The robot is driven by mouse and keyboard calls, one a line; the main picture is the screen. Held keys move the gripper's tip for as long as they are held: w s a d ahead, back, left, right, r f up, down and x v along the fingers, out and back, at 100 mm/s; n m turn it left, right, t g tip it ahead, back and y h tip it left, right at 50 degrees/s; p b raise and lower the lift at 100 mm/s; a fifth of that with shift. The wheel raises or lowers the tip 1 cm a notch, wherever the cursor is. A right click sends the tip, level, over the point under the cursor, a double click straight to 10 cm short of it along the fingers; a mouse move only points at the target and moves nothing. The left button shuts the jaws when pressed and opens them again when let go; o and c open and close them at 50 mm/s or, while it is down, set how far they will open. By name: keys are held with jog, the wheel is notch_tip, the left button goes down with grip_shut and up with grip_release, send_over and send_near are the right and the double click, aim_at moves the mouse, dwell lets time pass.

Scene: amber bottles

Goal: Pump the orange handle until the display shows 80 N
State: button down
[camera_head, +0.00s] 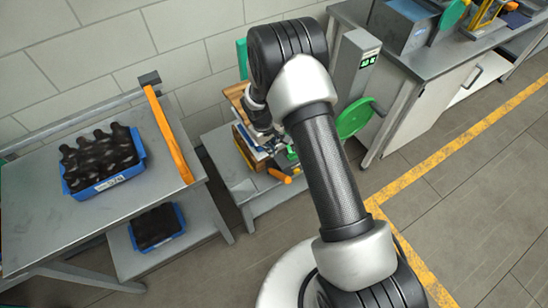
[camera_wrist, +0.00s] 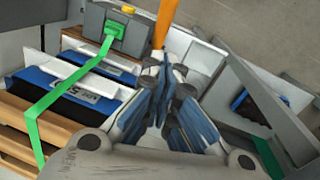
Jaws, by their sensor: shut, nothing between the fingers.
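The orange handle (camera_wrist: 163,22) sticks up just beyond my fingertips in the wrist view. In the head view the orange handle (camera_head: 280,176) shows low beside the strapped stack. My gripper (camera_wrist: 166,66) is shut and empty, with its tips close to the handle's lower end; I cannot tell whether they touch. A grey tool with a yellow button (camera_wrist: 116,30) lies left of the handle, with a green strap (camera_wrist: 72,82) running from it. The display (camera_head: 368,61) is lit green on a grey post; its number is too small to read. My arm hides much of the stack.
A blue crate of dark bottles (camera_head: 103,184) stands on the left table, with an orange bar (camera_head: 168,135) along its edge. Another crate (camera_head: 180,221) is below. A green disc (camera_head: 355,118) stands right of my arm, near a grey bench (camera_head: 412,100).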

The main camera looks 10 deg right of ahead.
jog(key=b, duration=0.2)
send_over(280, 174)
jog(key=w+a, duration=0.2)
jog(key=w, duration=0.1)
notch_tip(280, 174, down, 9)
jog(key=shift+s+d+f, duration=0.25)
jog(key=shift+s+f, duration=0.35)
jog(key=shift+s+d+f, duration=0.2)
jog(key=shift+s+f, duration=0.35)
jog(key=shift+s, duration=0.05)
jog(key=shift+s+d+f, duration=0.15)
jog(key=shift+s+f, duration=0.05)
jog(key=shift+f, duration=0.1)
jog(key=shift+s+f+b, duration=0.1)
jog(key=shift+s+b, duration=0.05)
jog(key=shift+b, duration=0.25)
